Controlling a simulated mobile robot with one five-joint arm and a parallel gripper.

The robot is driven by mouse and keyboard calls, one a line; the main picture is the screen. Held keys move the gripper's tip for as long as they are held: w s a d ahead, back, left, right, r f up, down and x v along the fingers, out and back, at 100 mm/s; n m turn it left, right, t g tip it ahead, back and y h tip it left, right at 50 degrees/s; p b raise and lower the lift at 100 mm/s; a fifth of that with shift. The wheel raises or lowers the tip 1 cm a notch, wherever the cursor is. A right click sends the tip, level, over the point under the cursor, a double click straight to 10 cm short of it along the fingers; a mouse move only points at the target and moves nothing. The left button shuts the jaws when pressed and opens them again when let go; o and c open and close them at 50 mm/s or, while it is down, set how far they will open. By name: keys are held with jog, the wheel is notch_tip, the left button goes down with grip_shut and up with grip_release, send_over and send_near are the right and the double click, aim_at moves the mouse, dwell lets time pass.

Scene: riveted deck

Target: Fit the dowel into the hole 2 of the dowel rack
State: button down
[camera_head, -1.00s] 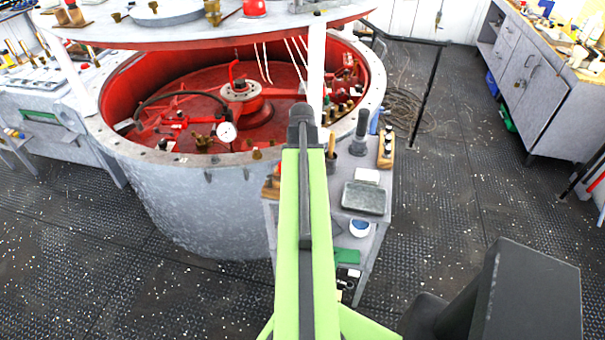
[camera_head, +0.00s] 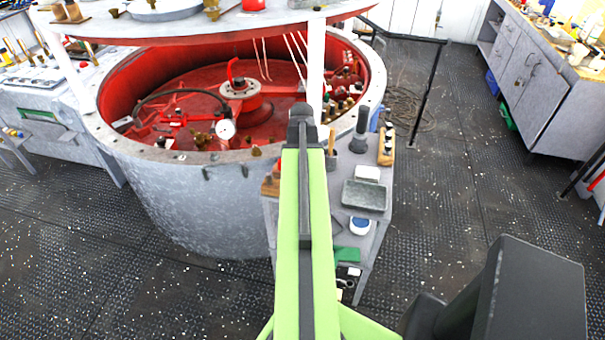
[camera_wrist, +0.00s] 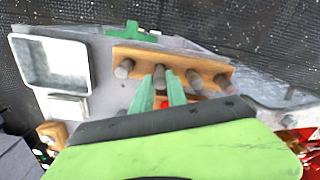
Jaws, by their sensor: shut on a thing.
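The dowel rack (camera_wrist: 207,68) is a light wooden bar in the wrist view, lying across the bench top. Several grey dowels stand in a row along it, one at the left end (camera_wrist: 124,68) and others (camera_wrist: 193,79) to the right. My gripper (camera_wrist: 160,80) has two green fingers, shut on a grey dowel (camera_wrist: 159,73). The held dowel is in line with the row, at the second place from the left. Its lower end is hidden, so I cannot tell if it is in the hole. In the head view my arm hides the gripper and the dowel.
A grey tray (camera_head: 365,195), a blue-and-white cup (camera_head: 360,226) and a wooden block with dark knobs (camera_head: 386,146) share the small bench. A large round red-lined tank (camera_head: 200,205) stands close behind and left. Open floor lies to the right.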

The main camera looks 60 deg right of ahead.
jog(key=shift+f+b, duration=0.7)
jog(key=c, duration=1.2)
grip_release()
jog(key=shift+c, duration=0.2)
jog(key=shift+r, duration=0.1)
notch_tip(320, 180, up, 17)
jog(key=p, duration=1.7)
jog(key=shift+r, duration=0.15)
